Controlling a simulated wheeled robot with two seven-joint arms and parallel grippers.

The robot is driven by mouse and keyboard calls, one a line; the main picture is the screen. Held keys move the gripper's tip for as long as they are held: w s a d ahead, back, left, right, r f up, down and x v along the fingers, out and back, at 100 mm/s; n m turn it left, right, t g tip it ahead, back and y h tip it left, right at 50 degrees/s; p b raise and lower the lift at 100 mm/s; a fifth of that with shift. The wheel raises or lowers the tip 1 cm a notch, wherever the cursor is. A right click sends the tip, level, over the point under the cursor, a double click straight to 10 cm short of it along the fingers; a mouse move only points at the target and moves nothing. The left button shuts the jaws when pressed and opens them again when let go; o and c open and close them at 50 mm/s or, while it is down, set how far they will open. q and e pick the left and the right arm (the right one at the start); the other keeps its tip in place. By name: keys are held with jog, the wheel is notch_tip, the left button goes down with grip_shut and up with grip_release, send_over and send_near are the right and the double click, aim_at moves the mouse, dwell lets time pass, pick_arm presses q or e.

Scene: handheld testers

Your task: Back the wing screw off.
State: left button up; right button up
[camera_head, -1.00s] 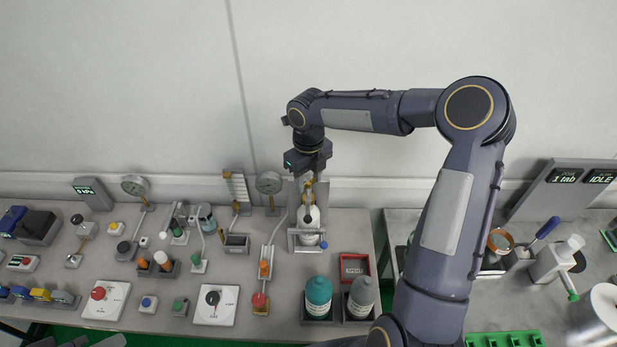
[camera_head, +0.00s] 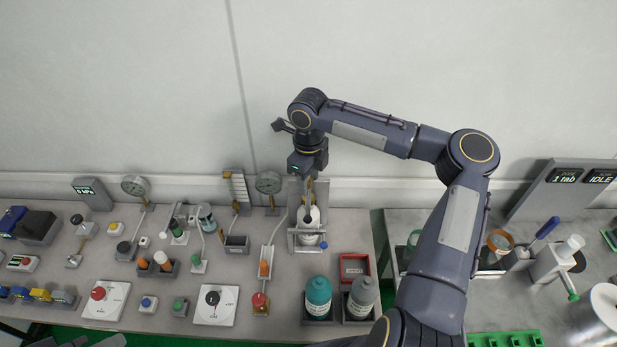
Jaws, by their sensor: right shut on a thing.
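My right gripper (camera_head: 309,182) points down at the top of a metal frame stand (camera_head: 293,240) at the back middle of the bench. It is shut on a small part at the top of the stand, which I take to be the wing screw; the fingers and wrist hide its shape. A white bottle (camera_head: 308,217) stands upright inside the frame, below the gripper. A small blue knob (camera_head: 323,245) shows at the frame's lower right. My left gripper is not in view.
A teal bottle (camera_head: 318,292) and a grey bottle (camera_head: 362,296) stand in front of the frame, with a red tray (camera_head: 355,268) beside them. Gauges, including a round one (camera_head: 268,182), stand to the left. The wall is close behind.

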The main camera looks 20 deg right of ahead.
aim_at(309, 183)
jog(key=shift+s+f, duration=0.1)
jog(key=shift+f, duration=0.1)
jog(key=o, duration=1)
jog(key=shift+r, duration=0.1)
jog(key=shift+r, duration=3.9)
